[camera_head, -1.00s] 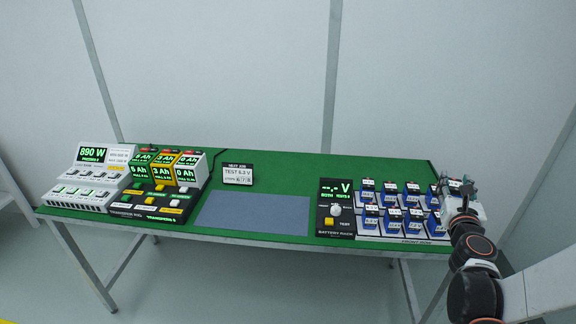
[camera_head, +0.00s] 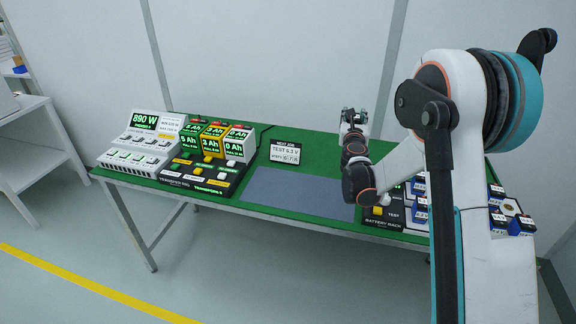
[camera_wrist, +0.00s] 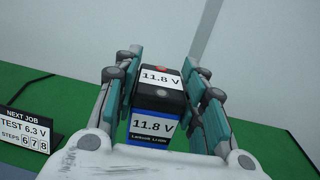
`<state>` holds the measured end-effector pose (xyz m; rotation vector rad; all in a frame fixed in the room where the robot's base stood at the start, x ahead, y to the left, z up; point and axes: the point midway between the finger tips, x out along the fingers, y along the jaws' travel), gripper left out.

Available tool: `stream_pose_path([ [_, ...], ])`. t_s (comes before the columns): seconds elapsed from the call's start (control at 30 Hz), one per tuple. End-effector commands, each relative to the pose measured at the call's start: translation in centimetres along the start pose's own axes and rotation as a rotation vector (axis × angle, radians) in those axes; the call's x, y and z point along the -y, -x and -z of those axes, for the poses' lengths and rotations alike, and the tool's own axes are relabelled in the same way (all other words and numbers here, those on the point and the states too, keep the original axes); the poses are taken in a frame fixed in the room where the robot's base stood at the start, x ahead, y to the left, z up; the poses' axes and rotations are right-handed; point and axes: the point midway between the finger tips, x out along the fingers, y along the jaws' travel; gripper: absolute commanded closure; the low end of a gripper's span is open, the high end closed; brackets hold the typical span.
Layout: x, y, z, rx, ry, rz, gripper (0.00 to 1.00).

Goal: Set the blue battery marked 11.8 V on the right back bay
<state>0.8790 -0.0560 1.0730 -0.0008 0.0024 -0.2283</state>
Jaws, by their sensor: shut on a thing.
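In the wrist view, the blue battery (camera_wrist: 155,124) with a dark top is marked 11.8 V on its front and top. My gripper (camera_wrist: 163,95) is shut on it, with a finger pad on either side. In the head view my gripper (camera_head: 354,118) is raised above the back of the green table, right of the job sign; the battery cannot be made out there. The battery rack (camera_head: 385,223) is at the right of the table. My arm hides much of it, and I cannot make out the right back bay.
Several blue batteries (camera_head: 523,225) stand in the rack's visible bays. A job sign (camera_head: 286,152) reads TEST 6.3 V. A grey mat (camera_head: 290,193) lies bare at mid table. Transfer units (camera_head: 205,178) and a white 890 W unit (camera_head: 135,158) stand at left.

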Motion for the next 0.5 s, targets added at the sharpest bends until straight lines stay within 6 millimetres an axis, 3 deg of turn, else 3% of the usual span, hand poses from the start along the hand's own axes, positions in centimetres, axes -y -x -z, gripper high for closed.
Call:
stream_pose_path([
  [0.1, 0.7, -3.3, 0.2, 0.0, 0.0, 0.055, 0.96],
  [0.2, 1.0, -4.6, 0.4, 0.0, 0.0, 0.08, 0.96],
  [0.37, 1.1, -5.0, 2.8, 0.0, 0.0, 0.088, 0.96],
  [0.5, 1.1, -5.0, 6.3, 0.0, 0.0, 0.087, 0.96],
])
